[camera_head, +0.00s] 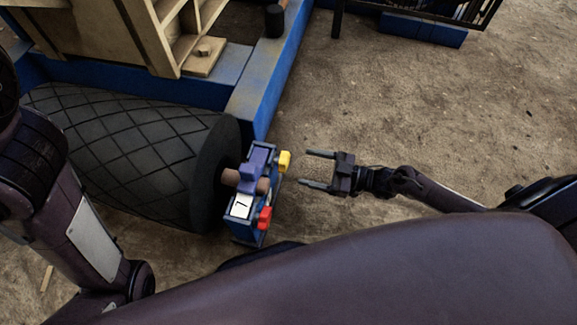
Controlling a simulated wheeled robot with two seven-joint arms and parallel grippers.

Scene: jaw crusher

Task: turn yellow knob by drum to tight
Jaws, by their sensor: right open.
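The yellow knob (285,161) sticks out on the right side of a blue bracket (262,156) at the end of the drum. The drum (150,150) is a dark roller with a crossed groove pattern, lying at the left. My right gripper (318,169) is open and empty, its two fingers pointing left toward the yellow knob. A small gap shows between the fingertips and the knob. The knob's turn position is too small to tell. My left arm comes in at the left edge, and its gripper is not in the picture.
A red knob (265,217) sits lower on the same bracket, beside a white plate (241,206) marked 7. A blue frame beam (268,80) and tan crusher body (105,35) stand behind the drum. Bare dirt ground (400,110) is open at the right.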

